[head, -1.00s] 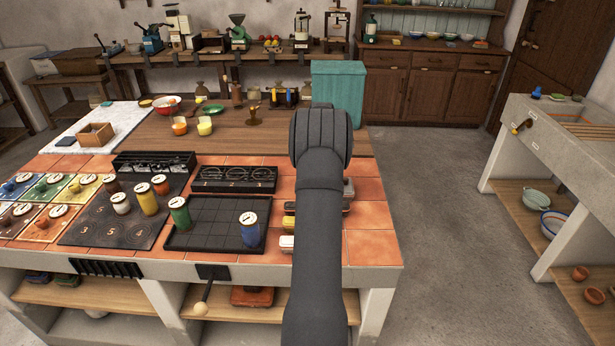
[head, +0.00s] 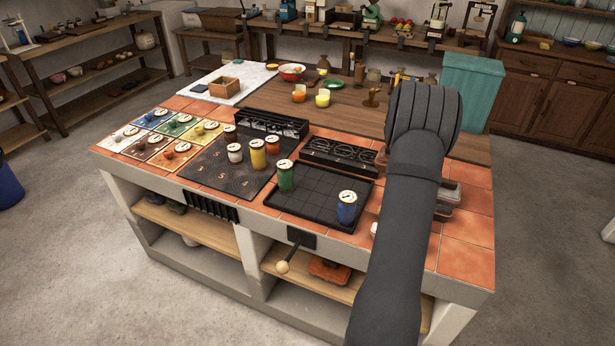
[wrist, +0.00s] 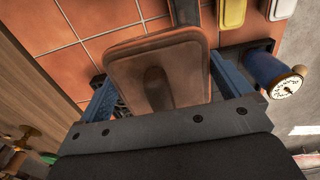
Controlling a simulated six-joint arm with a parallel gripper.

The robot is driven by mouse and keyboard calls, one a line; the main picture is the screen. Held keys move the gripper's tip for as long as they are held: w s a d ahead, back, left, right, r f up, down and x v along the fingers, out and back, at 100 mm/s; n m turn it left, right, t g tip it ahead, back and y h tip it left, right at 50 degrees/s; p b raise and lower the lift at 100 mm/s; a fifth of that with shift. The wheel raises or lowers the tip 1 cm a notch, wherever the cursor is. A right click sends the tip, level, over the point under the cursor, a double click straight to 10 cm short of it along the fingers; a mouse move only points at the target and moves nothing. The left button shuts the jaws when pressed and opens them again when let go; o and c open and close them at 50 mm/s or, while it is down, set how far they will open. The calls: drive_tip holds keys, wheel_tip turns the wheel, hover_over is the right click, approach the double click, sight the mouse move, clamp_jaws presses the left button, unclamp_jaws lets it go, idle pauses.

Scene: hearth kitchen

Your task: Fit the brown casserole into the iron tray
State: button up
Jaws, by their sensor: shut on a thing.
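The brown casserole (wrist: 160,75), with a rounded rectangular lid, is between the blue fingers of my gripper (wrist: 160,82) in the wrist view. The gripper is shut on it, above orange tiles. In the head view my own arm hides the gripper and casserole. The iron tray (head: 300,207) is black, shallow and gridded, on the counter left of my arm. A green canister (head: 286,176) stands at its left edge area and a blue canister (head: 346,208) at its front right. The blue canister also shows in the wrist view (wrist: 268,72).
A yellow dish (wrist: 232,11) and a white dish (wrist: 282,8) lie near the casserole. A black rack (head: 338,155) stands behind the tray. Left of it is a numbered dark plate (head: 215,172) bearing several canisters. The tray's middle is clear.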

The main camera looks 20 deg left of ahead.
drive_tip(key=s+a, duration=0.4)
drive_tip(key=a, duration=1.3)
drive_tip(key=a+f, duration=0.2)
drive_tip(key=a, duration=0.2)
drive_tip(key=a+f, duration=0.2)
drive_tip(key=a, duration=0.1)
drive_tip(key=a+f, duration=0.2)
drive_tip(key=a, duration=0.2)
drive_tip(key=shift+s+a+f, duration=0.1)
drive_tip(key=shift+a, duration=0.2)
drive_tip(key=shift+a+f, duration=0.2)
drive_tip(key=shift+f, duration=1.9)
drive_tip(key=shift+f, duration=0.1)
drive_tip(key=o, duration=0.9)
drive_tip(key=shift+f, duration=0.15)
drive_tip(key=shift+c, duration=0.2)
drive_tip(key=shift+o, duration=0.3)
wheel_tip(320, 180, up, 12)
drive_tip(key=shift+r, duration=0.25)
